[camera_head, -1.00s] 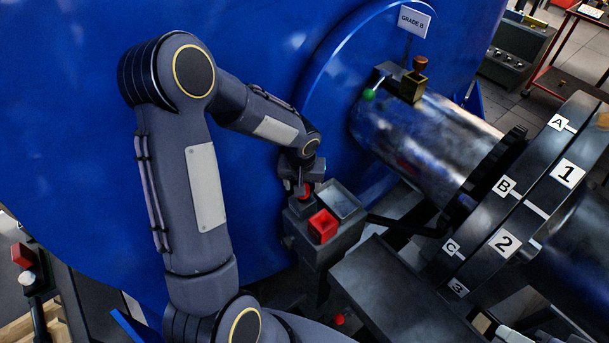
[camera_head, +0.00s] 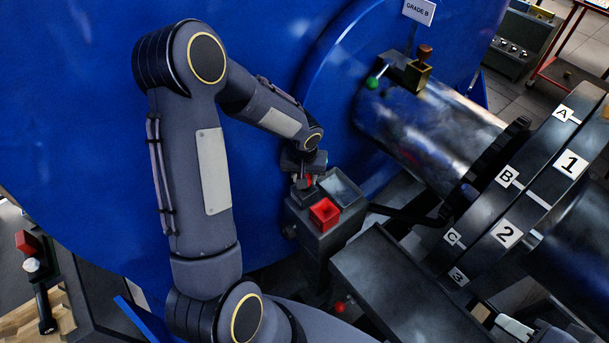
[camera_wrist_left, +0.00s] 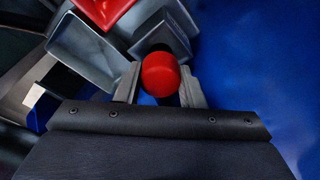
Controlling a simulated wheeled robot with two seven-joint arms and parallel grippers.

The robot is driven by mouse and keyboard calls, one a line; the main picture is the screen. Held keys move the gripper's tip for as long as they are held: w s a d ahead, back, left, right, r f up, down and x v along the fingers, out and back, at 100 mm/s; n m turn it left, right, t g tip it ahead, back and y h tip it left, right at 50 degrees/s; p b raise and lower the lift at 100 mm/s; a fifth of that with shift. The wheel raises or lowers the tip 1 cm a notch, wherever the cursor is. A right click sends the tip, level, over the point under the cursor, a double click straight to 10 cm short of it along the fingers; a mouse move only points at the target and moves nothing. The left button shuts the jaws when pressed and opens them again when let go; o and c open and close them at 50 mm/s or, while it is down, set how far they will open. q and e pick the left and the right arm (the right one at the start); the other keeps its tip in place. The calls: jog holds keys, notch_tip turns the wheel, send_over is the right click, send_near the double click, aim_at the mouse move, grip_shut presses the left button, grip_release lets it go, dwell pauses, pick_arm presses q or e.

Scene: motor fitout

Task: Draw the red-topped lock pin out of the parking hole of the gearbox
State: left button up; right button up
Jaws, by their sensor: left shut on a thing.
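My left gripper (camera_head: 307,178) reaches the grey box (camera_head: 318,240) in front of the blue drum. In the left wrist view its two fingers (camera_wrist_left: 160,88) are shut on the lock pin, whose round red top (camera_wrist_left: 160,74) shows between them. A little of the red top (camera_head: 309,181) also shows in the head view, just above a dark square block (camera_head: 304,195) on the box. The block's grey end (camera_wrist_left: 162,36) lies behind the red top in the wrist view. The pin's shank is hidden, so its depth in the hole cannot be told. My right gripper is not visible.
A red square tray (camera_head: 325,214) and a grey tray (camera_head: 341,188) sit close beside the pin. The blue drum wall (camera_head: 265,200) is close behind. A silver shaft (camera_head: 425,130) with a brass block (camera_head: 410,74) and a numbered dark ring (camera_head: 545,190) stand to the right.

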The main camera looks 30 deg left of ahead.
pick_arm(q)
jog(key=shift+r+p, duration=1.75)
jog(key=shift+r, duration=1.35)
